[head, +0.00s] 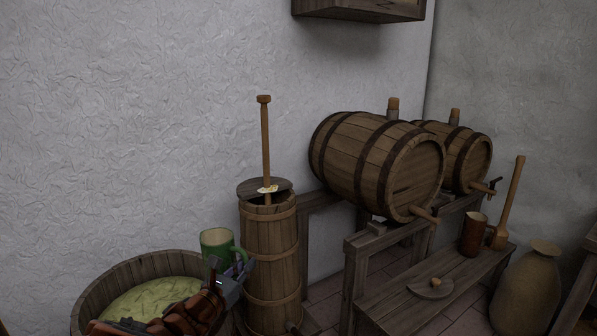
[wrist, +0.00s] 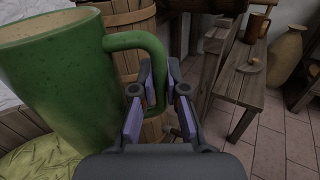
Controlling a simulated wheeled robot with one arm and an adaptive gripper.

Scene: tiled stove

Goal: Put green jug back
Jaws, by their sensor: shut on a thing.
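The green jug (head: 216,241) is upright above the right rim of a wooden tub in the head view, and it fills the left of the wrist view (wrist: 55,85). My gripper (head: 238,272) is at the jug's right side. In the wrist view my gripper (wrist: 160,105) has its purple-padded fingers on either side of the jug's handle (wrist: 150,60), shut on it. The jug's lower part is hidden behind my arm in the head view.
A wooden tub (head: 90,294) with yellow-green contents lies below the jug. A churn (head: 270,245) stands close right. A low bench (head: 400,310) bears a brown mug (head: 474,236) and a lid; barrels (head: 350,160) rest behind. A clay jar (head: 527,285) stands at right.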

